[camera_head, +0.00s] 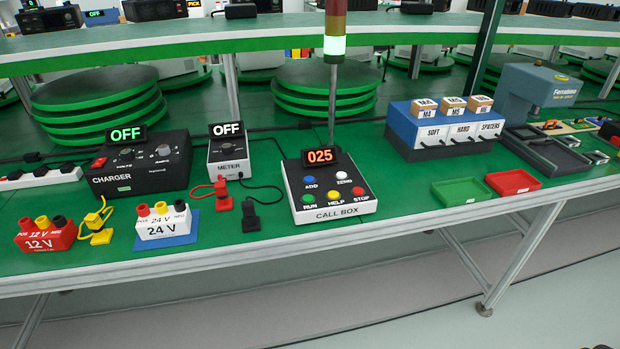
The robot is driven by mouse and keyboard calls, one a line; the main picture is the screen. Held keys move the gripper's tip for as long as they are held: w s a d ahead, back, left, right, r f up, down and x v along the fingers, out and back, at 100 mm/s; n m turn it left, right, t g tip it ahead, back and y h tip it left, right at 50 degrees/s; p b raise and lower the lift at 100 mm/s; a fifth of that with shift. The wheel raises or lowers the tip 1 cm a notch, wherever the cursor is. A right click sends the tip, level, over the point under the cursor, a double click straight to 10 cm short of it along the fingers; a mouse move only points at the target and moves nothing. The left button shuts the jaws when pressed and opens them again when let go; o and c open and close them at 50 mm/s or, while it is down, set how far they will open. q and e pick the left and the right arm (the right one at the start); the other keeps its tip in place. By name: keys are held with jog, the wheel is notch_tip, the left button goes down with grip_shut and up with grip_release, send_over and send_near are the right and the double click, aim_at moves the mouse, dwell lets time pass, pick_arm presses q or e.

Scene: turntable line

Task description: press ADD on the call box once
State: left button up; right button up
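The call box (331,213) sits on the green table near the middle of the view, a white and black box with a red lit display (320,156) reading 025. Its blue ADD button (309,180) is at the upper left of the panel, with a white SEND button (343,177) to its right. Below are a green RUN button (308,199), a yellow HELP button (333,195) and a red STOP button (358,191). Neither of my grippers shows in the view, and nothing covers the buttons.
A signal pole (333,100) with a lit pale green lamp stands just behind the call box. A meter (228,160) with red and black leads is to its left, then a charger (140,168). Green (461,191) and red (512,182) trays lie to its right, with bare table between.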

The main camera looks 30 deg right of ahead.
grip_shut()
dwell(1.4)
